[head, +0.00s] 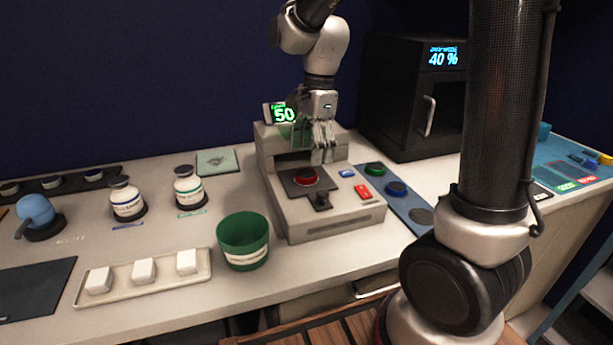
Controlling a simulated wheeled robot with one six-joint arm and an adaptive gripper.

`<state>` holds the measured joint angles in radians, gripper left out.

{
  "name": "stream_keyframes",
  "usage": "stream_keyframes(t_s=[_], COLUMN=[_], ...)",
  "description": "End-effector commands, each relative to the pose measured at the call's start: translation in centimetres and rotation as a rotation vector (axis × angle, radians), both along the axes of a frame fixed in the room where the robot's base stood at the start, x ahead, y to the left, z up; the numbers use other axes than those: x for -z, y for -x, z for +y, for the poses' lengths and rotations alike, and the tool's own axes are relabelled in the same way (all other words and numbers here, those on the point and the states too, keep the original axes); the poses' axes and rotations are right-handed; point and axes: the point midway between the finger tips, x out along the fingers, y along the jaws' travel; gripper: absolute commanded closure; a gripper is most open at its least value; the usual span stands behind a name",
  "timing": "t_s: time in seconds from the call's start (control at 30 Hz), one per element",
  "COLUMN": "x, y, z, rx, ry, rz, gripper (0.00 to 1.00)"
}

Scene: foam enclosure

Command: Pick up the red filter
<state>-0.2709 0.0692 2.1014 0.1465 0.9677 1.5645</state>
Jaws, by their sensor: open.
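A round red filter (306,177) lies on the dark plate of the light grey machine (330,222) in the middle of the counter. My gripper (324,157) is above the machine, fingers pointing down, a little above and to the right of the red filter in the picture. It is open and nothing shows between its fingers. The gap between the fingertips and the filter cannot be judged exactly.
A green disc (375,169) and a blue disc (396,188) lie on a blue mat right of the machine. A green cup (243,241) stands close to its left. A dark oven-like box (412,95) stands behind right. A display (283,115) reads 50.

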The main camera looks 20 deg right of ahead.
Motion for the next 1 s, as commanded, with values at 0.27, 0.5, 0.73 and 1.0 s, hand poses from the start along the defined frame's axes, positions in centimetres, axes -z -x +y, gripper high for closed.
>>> stream_keyframes(t_s=[0.27,0.5,0.73,1.0], x=[4.1,4.9,4.9,4.9], y=[0.4,0.4,0.4,0.4], z=[0.9,1.0,1.0,1.0], rx=[-0.002,-0.002,-0.002,-0.002], ry=[0.002,0.0,0.0,0.0], rz=[0.002,-0.001,-0.001,-0.001], gripper=[0.25,0.25,0.51,0.79])
